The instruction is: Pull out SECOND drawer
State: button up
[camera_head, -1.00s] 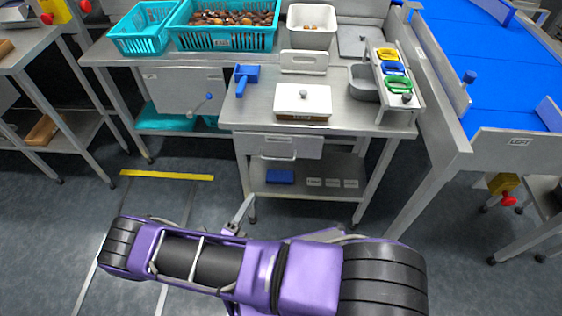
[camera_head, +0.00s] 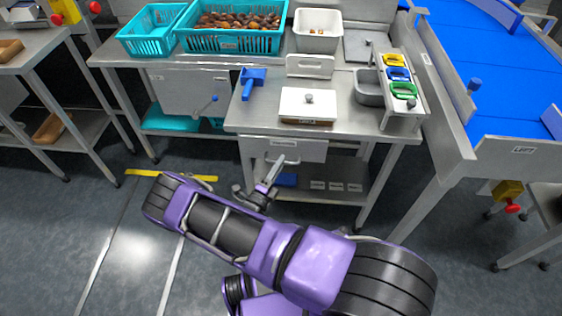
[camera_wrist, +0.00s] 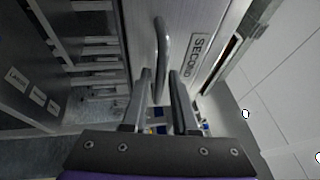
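The drawer (camera_head: 312,150) under the middle table has a grey front with a bar handle, and appears closed. Its label (camera_wrist: 198,56) reads SECOND in the wrist view. The handle (camera_wrist: 163,45) stands ahead of my gripper (camera_wrist: 161,76) in that view, lined up with the gap between the fingers. Its lower end shows between them. The two fingers are apart, and I cannot tell whether either touches the handle. In the head view my gripper (camera_head: 273,172) is just in front of the drawer, partly covering the handle area.
On the tabletop are a white lidded box (camera_head: 308,104), a blue scoop-like tool (camera_head: 251,82), a grey bin (camera_head: 369,88) and a rack (camera_head: 401,121) with coloured rings. Below the drawer is a shelf holding a blue item (camera_head: 287,180). A blue conveyor (camera_head: 500,70) stands at right.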

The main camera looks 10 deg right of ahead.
jog(key=shift+w+d+r, duration=0.1)
jog(key=shift+w+d, duration=0.3)
jog(key=shift+w, duration=0.05)
grip_shut()
dwell(1.2)
